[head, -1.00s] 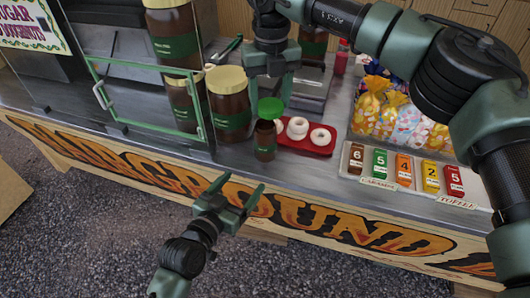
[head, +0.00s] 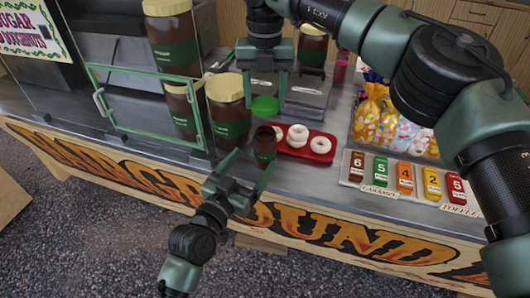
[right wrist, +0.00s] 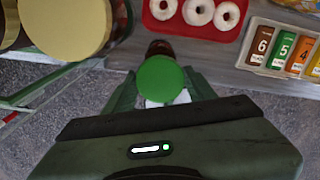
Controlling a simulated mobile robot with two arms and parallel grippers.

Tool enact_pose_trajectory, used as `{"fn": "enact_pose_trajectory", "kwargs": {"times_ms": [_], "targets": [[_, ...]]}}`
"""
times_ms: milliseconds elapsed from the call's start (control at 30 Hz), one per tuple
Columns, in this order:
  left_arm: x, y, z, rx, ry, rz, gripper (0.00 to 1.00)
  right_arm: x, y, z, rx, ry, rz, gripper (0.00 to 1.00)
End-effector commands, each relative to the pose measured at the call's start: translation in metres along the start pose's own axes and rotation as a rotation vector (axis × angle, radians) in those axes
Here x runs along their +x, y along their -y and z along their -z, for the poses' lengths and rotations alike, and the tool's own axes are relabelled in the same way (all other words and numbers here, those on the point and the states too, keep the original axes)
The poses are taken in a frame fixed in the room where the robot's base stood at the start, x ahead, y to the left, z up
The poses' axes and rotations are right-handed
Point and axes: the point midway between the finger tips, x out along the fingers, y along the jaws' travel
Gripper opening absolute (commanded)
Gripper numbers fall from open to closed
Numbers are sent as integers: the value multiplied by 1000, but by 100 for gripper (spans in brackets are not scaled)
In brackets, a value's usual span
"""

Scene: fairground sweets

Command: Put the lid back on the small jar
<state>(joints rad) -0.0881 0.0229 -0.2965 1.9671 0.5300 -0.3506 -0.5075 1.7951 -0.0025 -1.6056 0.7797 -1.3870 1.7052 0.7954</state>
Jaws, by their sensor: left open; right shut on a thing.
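The small brown jar (head: 265,146) stands upright and lidless near the counter's front edge, left of the red tray. My right gripper (head: 268,92) is shut on the round green lid (head: 264,105) and holds it above and a little behind the jar in the head view. In the right wrist view the lid (right wrist: 160,79) hides part of the jar (right wrist: 159,47). My left gripper (head: 255,160) is open in front of the jar, its fingertips close to the jar's lower sides. I cannot tell if they touch it.
A red tray (head: 318,157) with white doughnuts stands right of the jar. A large brown jar with a cream lid (head: 225,88) stands close on the left, next to a glass case. Numbered boxes (head: 405,178) and sweet bags (head: 372,110) are further right.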

Motion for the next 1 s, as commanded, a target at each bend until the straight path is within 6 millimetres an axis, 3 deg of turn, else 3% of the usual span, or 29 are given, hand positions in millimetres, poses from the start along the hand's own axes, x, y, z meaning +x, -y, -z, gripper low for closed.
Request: {"fn": "enact_pose_trajectory", "kwargs": {"times_ms": [200, 400, 867, 1000], "targets": [[44, 0, 1, -2, -2, 1, 80, 0, 0, 0, 0, 0, 0, 18], [70, 0, 0, -2, 0, 0, 80, 0, 0, 0, -1, 0, 0, 18], [80, 0, 0, -1, 1, 0, 80, 0, 0, 0, -1, 0, 0, 18], [80, 0, 0, -1, 1, 0, 44, 0, 0, 0, -1, 0, 0, 18]]}}
